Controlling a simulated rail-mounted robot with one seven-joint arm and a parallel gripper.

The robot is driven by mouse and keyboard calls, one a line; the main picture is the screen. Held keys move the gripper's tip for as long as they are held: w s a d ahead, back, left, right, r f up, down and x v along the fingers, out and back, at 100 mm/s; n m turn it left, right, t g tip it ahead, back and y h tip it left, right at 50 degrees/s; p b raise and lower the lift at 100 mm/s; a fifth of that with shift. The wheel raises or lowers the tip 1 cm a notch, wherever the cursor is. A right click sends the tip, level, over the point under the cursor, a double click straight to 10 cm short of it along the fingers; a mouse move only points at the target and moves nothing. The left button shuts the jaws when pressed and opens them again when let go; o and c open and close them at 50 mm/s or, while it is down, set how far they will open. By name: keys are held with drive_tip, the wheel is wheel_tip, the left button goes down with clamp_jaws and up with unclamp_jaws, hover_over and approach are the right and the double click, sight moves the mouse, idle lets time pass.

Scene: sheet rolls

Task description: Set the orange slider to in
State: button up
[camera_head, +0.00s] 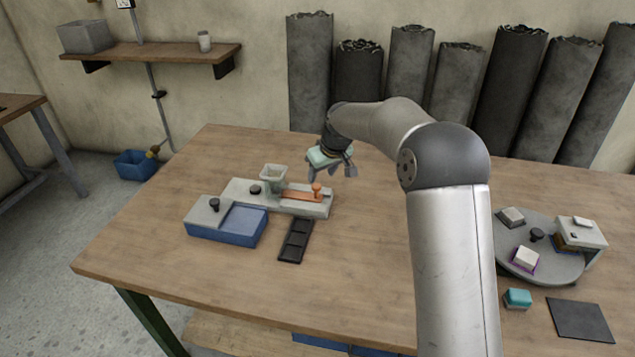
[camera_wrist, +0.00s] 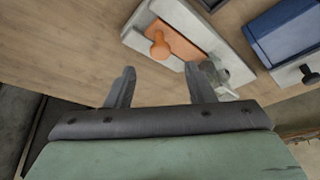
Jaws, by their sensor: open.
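The orange slider (camera_head: 302,195) is a flat orange strip with an upright knob (camera_head: 317,188) near its right end, set in the grey block (camera_head: 322,208) on the table. In the wrist view the slider (camera_wrist: 178,42) and its round-topped knob (camera_wrist: 159,47) show just beyond my fingers. My gripper (camera_head: 331,172) hangs above and behind the block's right end. It also shows in the wrist view (camera_wrist: 160,88), with its two fingers apart and nothing between them. It appears not to touch the knob.
A blue box (camera_head: 228,224) and a black tray (camera_head: 296,241) lie in front. A round grey platform (camera_head: 540,258) with small items is at the right. The table's middle is clear.

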sight(317, 186)
drive_tip(key=x, duration=0.5)
drive_tip(key=shift+w+a+f, duration=0.15)
drive_tip(key=shift+f, duration=0.15)
